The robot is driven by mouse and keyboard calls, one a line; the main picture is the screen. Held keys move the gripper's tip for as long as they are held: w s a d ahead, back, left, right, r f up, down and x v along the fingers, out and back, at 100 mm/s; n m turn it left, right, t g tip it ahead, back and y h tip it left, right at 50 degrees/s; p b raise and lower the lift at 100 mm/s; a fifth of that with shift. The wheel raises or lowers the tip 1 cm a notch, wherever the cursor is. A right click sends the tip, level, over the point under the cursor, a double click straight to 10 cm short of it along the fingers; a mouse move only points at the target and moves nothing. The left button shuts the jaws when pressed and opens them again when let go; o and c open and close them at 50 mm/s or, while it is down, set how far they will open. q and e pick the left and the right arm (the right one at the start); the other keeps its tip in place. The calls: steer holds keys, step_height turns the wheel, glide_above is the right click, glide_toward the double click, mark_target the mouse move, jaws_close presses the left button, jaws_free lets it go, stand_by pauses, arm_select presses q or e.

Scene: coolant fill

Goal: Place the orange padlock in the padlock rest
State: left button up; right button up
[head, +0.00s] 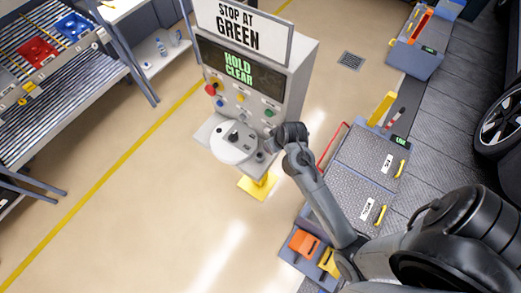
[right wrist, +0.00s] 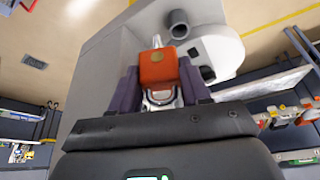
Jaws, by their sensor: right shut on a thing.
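The orange padlock (right wrist: 158,69) shows in the right wrist view, body up and metal shackle toward me, between the two dark fingers. My right gripper (right wrist: 163,85) is shut on it. In the head view my right gripper (head: 270,143) is beside the pedestal's round white plate (head: 233,142), and the padlock cannot be made out there. A grey cylindrical socket (right wrist: 178,24) stands just beyond the padlock in the right wrist view; I cannot tell whether it is the padlock rest. My left gripper is not in view.
A control pedestal (head: 290,85) with a "HOLD CLEAR" screen and several buttons rises behind the plate. Metal plates (head: 370,150) and a car wheel (head: 499,120) are at right. The floor at left is clear.

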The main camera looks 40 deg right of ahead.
steer(key=shift+w+a+f, duration=0.5)
steer(key=shift+w+f, duration=0.15)
steer(key=shift+f, duration=0.5)
steer(key=shift+w+a+f, duration=0.55)
steer(key=shift+w+f, duration=0.05)
steer(key=shift+f, duration=0.55)
steer(key=shift+w+a+f, duration=0.5)
steer(key=shift+w+f, duration=0.15)
steer(key=shift+f, duration=0.5)
steer(key=shift+f, duration=0.2)
steer(key=o, duration=0.9)
steer(key=shift+c, duration=0.2)
steer(key=shift+r, duration=0.15)
